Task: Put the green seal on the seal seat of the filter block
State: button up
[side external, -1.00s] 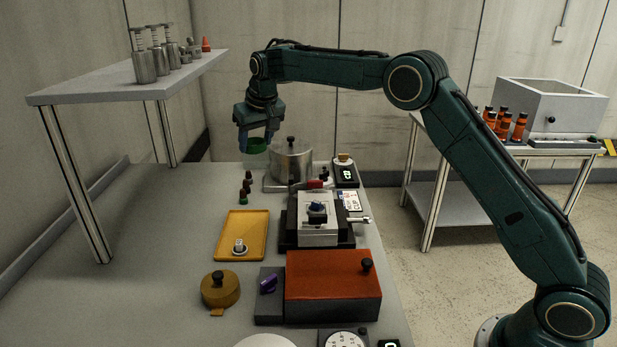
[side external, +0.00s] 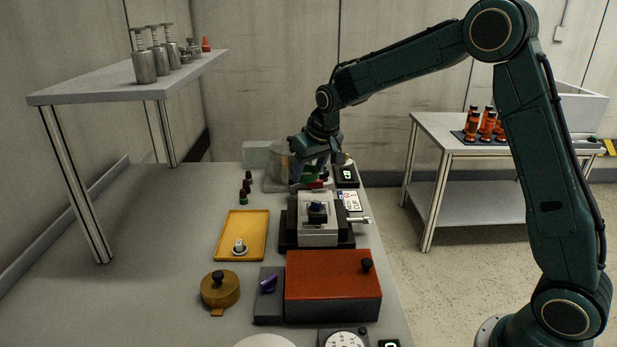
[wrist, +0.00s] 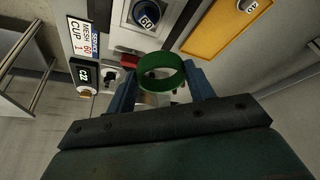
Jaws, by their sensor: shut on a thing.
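The green seal (side external: 310,174) is a ring, held between the blue fingers of my gripper (side external: 309,179). My gripper is shut on it, above the bench near the metal pot. In the wrist view the seal (wrist: 161,74) shows between the two fingertips of my gripper (wrist: 160,86), clear of the block beyond. A pale grey block (side external: 318,232) with a blue knob (side external: 317,209) sits in a dark base nearer the side camera; it also shows in the wrist view (wrist: 128,40). I cannot tell for sure that this is the filter block, nor pick out its seal seat.
The metal pot (side external: 277,166) is partly hidden behind my gripper. A display unit (side external: 346,173) and a printed card (side external: 350,201) lie to the right. Small dark pegs (side external: 246,187), a yellow tray (side external: 231,226) and an orange-red box (side external: 332,287) stand around.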

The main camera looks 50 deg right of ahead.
aim_at(318, 203)
jog(key=shift+s+d+f, duration=0.15)
jog(key=shift+s+f, duration=0.15)
jog(key=shift+s, duration=0.5)
jog(key=shift+s+d+f, duration=0.1)
jog(key=shift+s+f, duration=0.2)
jog(key=shift+s, duration=0.5)
jog(key=shift+f, duration=0.1)
jog(key=shift+f, duration=1.3)
jog(key=shift+f, duration=2)
dwell(1.6)
jog(key=o, duration=1.4)
jog(key=shift+c, duration=0.2)
jog(key=shift+r, duration=0.2)
